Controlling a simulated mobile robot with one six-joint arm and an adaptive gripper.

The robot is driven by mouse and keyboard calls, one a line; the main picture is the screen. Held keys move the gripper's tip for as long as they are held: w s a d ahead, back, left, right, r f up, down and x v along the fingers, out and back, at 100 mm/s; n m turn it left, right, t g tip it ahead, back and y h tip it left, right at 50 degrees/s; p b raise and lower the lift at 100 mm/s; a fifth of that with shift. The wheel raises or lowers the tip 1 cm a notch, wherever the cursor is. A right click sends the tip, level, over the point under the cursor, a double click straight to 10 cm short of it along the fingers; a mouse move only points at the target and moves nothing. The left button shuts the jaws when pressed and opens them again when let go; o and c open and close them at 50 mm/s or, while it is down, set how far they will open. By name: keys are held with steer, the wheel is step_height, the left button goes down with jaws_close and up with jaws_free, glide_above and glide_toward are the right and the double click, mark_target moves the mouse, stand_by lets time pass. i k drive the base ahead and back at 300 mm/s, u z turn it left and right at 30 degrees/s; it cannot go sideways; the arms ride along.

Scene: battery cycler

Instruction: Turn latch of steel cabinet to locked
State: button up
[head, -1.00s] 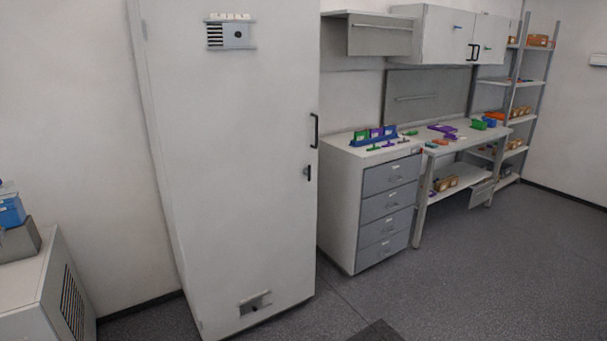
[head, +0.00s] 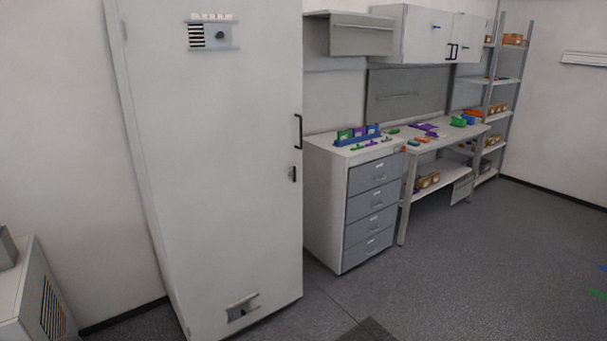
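The tall light grey steel cabinet (head: 215,160) stands left of centre in the head view with its door shut. A black bar handle (head: 298,131) is at the door's right edge. Below the handle is a small dark latch (head: 293,174) on a lighter plate. It looks upright, but it is too small to tell whether it is locked. My gripper is not in view.
A drawer unit (head: 372,189) and a workbench (head: 450,139) with coloured parts stand right of the cabinet. A grey vented box (head: 25,290) is at the lower left. Open floor (head: 470,260) lies in front and right.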

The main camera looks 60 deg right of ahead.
mark_target(291, 172)
steer(key=z, duration=1.7)
steer(key=i, duration=1.05)
steer(key=u, duration=0.15)
